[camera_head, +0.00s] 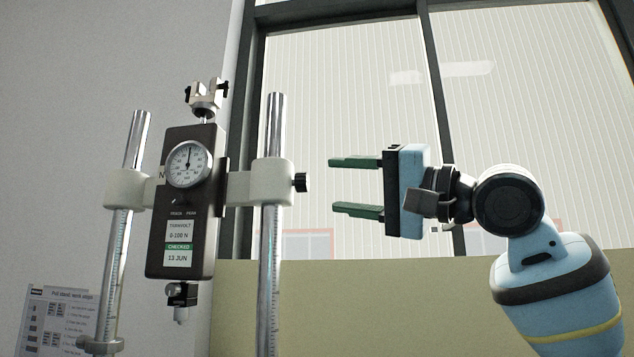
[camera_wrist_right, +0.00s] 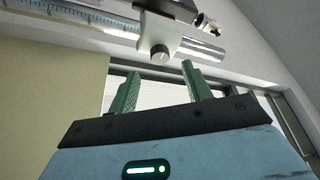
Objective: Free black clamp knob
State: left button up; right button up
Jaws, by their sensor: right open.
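The black clamp knob (camera_head: 300,182) sticks out to the right from the white clamp block (camera_head: 262,182) on the right column of the tester. In the right wrist view the knob (camera_wrist_right: 159,54) shows end-on on its white block, beyond the fingertips and roughly between them. My right gripper (camera_head: 357,186) is open, with green fingers pointing left toward the knob. Its fingertips are a short gap to the right of the knob, one above and one below its height. Nothing is between the fingers, and they do not touch the knob. My left gripper is not in view.
The dark force gauge (camera_head: 186,215) with a round dial hangs between two steel columns (camera_head: 270,255). A small clamp (camera_head: 206,97) sits on top. A printed sheet (camera_head: 57,320) is at the lower left. Free space surrounds my right gripper in front of the window.

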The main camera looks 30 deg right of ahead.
aim_at(308, 183)
jog(key=x, duration=0.5)
jog(key=shift+w+a, duration=0.15)
jog(key=shift+w, duration=0.1)
jog(key=c, duration=1)
